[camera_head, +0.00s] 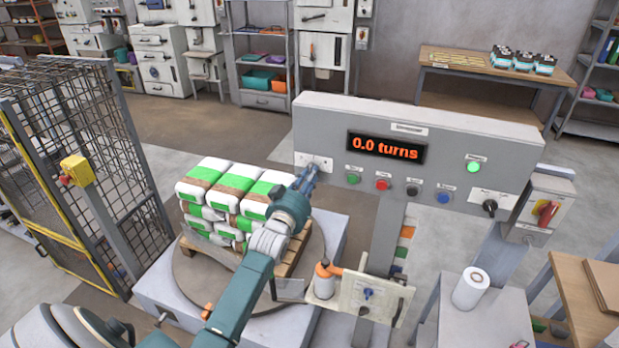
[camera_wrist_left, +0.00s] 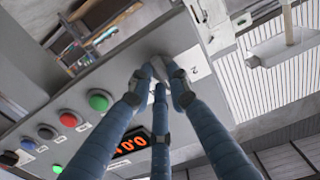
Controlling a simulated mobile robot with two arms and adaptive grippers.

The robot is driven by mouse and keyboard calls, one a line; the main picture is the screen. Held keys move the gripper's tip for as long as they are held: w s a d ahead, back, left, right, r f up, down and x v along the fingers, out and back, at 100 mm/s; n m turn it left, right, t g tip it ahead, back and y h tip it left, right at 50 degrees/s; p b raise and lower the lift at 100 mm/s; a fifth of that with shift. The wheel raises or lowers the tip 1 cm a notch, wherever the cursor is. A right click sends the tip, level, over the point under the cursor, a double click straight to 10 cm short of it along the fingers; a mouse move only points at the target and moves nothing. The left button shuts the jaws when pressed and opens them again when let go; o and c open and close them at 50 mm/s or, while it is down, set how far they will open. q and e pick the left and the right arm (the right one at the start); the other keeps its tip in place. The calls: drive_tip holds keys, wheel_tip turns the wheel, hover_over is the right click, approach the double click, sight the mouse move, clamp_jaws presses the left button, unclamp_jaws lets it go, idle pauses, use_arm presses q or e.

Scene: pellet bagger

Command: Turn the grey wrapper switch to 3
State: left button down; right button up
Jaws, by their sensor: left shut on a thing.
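The grey control panel (camera_head: 450,150) carries a display reading "0.0 turns". My left gripper (camera_head: 312,170) is at the white switch plate (camera_head: 326,160) at the panel's left end. Its three blue fingers are shut on the grey switch (camera_wrist_left: 157,66), which shows only in part between the fingertips in the left wrist view. A "2" is printed on the plate beside the fingers in that view. The fingers hide most of the switch, so I cannot tell where it points. My right gripper is not in view.
Green, red, black and blue buttons (camera_head: 398,187) run along the panel, with a black knob (camera_head: 490,206) and a lit green lamp (camera_head: 473,167) at its right. Below, wrapped sacks (camera_head: 205,185) stand on a turntable (camera_head: 185,265). A wire-mesh cage (camera_head: 75,150) stands at left.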

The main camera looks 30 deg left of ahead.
use_arm(q)
drive_tip(key=c, duration=1.6)
unclamp_jaws()
drive_tip(key=shift+c, duration=0.2)
drive_tip(key=v, duration=1.2)
drive_tip(key=shift+a, duration=0.1)
